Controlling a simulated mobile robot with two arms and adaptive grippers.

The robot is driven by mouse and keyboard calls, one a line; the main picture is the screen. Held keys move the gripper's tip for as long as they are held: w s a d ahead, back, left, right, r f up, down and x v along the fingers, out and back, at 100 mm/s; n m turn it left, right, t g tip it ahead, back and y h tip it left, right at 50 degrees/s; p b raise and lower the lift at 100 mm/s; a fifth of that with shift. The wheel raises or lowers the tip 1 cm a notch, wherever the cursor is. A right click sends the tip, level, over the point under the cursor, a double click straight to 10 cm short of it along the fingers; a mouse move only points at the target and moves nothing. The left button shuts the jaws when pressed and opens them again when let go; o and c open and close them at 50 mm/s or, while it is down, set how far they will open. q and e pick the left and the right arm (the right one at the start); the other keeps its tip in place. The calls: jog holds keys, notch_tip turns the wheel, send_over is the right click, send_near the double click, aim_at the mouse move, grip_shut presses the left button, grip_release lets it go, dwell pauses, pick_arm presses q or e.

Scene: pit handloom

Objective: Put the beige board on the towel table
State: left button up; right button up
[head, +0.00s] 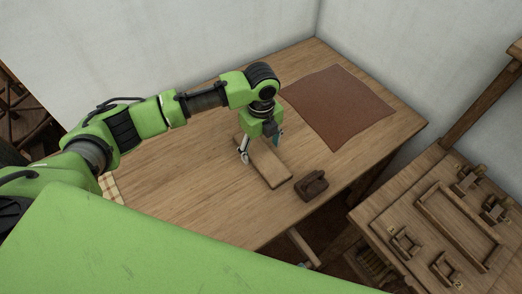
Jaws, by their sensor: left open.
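The beige board (268,166) lies flat on a wooden table (190,190), below my left gripper. My left gripper (259,149) points down over the board's far end, open, with one finger on each side of the board. I cannot tell whether the fingers touch it. The gripper and wrist hide part of the board's far end. No table is clearly marked as the towel table; a checkered cloth (111,187) shows at the wooden table's left edge, partly hidden by my arm. My right gripper is not in view.
A brown cloth (340,106) lies flat at the table's back right. A small dark wooden block-like object (312,185) stands right of the board. A lower wooden bench with frames and a tray (455,225) is at right. White walls close off the back.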

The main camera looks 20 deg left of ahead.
aim_at(261, 154)
pick_arm(q)
notch_tip(261, 154, up, 10)
jog(key=b, duration=0.1)
jog(key=shift+r, duration=0.25)
jog(key=shift+s+d+f, duration=0.1)
dwell(0.3)
